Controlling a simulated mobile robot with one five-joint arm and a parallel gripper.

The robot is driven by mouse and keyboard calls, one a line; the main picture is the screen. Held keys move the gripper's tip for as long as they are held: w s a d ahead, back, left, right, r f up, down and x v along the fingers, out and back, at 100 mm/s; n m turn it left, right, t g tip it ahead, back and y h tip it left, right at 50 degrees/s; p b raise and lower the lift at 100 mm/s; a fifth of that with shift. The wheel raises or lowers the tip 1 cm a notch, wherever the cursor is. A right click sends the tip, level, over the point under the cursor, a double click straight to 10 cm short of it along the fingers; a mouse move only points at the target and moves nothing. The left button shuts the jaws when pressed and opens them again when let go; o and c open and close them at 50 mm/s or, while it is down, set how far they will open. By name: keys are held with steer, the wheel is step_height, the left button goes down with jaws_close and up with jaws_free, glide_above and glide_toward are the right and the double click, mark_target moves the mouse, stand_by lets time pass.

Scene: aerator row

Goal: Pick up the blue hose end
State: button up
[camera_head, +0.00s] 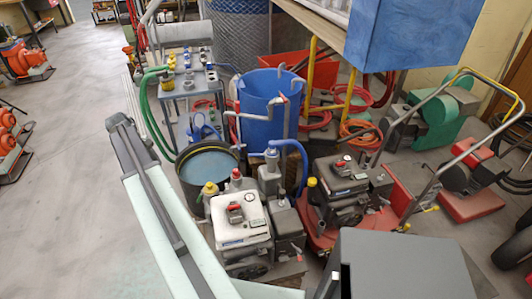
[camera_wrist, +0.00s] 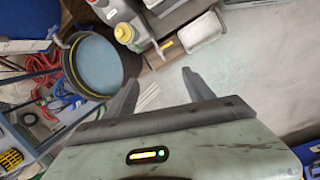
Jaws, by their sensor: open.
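A blue hose (camera_head: 297,150) arcs from the pump area beside the blue barrel and drops between the two engine-driven machines. Which of its ends is the blue hose end is hard to tell. Another blue looped piece (camera_head: 204,127) is by the small grey table.
A blue barrel (camera_head: 262,107) stands behind a dark round tub of water (camera_head: 206,170), also in the wrist view (camera_wrist: 98,60). A white-topped machine (camera_head: 240,222) and a red-based machine (camera_head: 345,183) stand close together. Open floor (camera_head: 70,150) lies left.

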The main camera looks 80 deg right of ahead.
steer(key=s+d+f+g+b, duration=0.1)
steer(key=s+d+f, duration=0.1)
steer(key=s+d, duration=1.65)
steer(key=n+g+b, duration=0.1)
steer(key=g+b, duration=0.1)
glide_above(272, 142)
steer(key=w, duration=0.1)
steer(key=shift+w+a+y, duration=0.15)
steer(key=shift+a+y, duration=0.05)
steer(key=shift+y, duration=0.2)
steer(key=b+x, duration=0.2)
steer(key=x, duration=0.1)
steer(key=shift+w+a, duration=0.1)
steer(key=shift+w, duration=0.1)
steer(key=f+b, duration=0.4)
steer(key=shift+s+f+b, duration=0.25)
steer(key=shift+s+b, duration=0.05)
steer(key=shift+b, duration=0.1)
steer(key=shift+s+d+f+b, duration=0.2)
steer(key=shift+d+f+b, duration=0.05)
steer(key=shift+f+b, duration=0.05)
steer(key=shift+r, duration=0.15)
jaws_close()
